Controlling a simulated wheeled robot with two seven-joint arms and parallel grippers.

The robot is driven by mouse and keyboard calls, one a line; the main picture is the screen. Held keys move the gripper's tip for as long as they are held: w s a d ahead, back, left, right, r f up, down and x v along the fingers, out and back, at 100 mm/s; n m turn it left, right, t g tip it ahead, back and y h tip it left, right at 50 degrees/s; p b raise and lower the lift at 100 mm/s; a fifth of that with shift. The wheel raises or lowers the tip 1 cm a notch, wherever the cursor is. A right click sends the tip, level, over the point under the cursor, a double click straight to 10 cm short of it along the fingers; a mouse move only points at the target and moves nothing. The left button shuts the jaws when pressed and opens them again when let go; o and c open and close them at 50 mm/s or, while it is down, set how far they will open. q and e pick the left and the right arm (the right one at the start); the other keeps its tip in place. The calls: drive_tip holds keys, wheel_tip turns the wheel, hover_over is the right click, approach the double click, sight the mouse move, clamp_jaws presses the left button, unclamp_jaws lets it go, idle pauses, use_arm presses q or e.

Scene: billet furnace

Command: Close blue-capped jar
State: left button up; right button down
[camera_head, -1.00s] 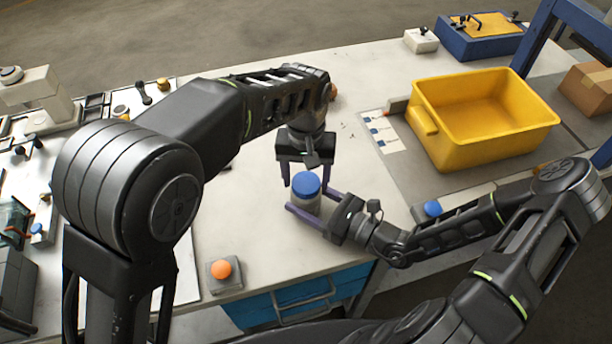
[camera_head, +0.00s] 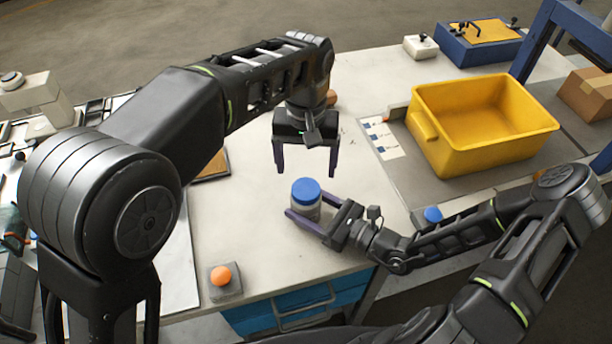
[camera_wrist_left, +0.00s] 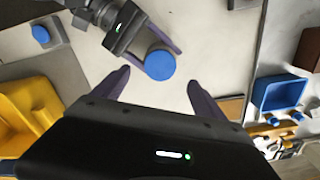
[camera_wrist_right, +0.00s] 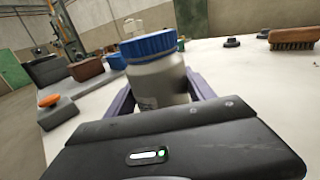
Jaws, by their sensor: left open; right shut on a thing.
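The jar (camera_head: 305,209) is grey with a blue cap (camera_head: 306,191) on its top. It stands upright near the front of the table. My right gripper (camera_head: 303,215) is shut on the jar body from the right, with a finger on each side in the right wrist view (camera_wrist_right: 160,95). My left gripper (camera_head: 306,174) is open and empty, above and behind the jar, apart from the cap. In the left wrist view the cap (camera_wrist_left: 160,65) lies beyond and between the open fingers.
A yellow bin (camera_head: 485,120) stands at the right on a grey mat. An orange button box (camera_head: 223,281) is at the front left edge. A blue round object (camera_head: 433,215) lies close to my right forearm.

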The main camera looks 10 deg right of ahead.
sight(319, 212)
use_arm(q)
wheel_tip(319, 212, up, 5)
drive_tip(key=shift+r, duration=0.1)
use_arm(e)
drive_tip(key=shift+c, duration=1.3)
unclamp_jaws()
drive_tip(key=shift+s+d+f, duration=0.15)
drive_tip(key=shift+s+d, duration=0.3)
drive_tip(key=shift+d, duration=0.05)
drive_tip(key=b+v, duration=0.1)
drive_tip(key=v, duration=0.5)
drive_tip(key=shift+b, duration=0.4)
drive_tip(key=shift+s+d, duration=0.1)
drive_tip(key=shift+s, duration=0.15)
use_arm(q)
wheel_tip(319, 212, down, 2)
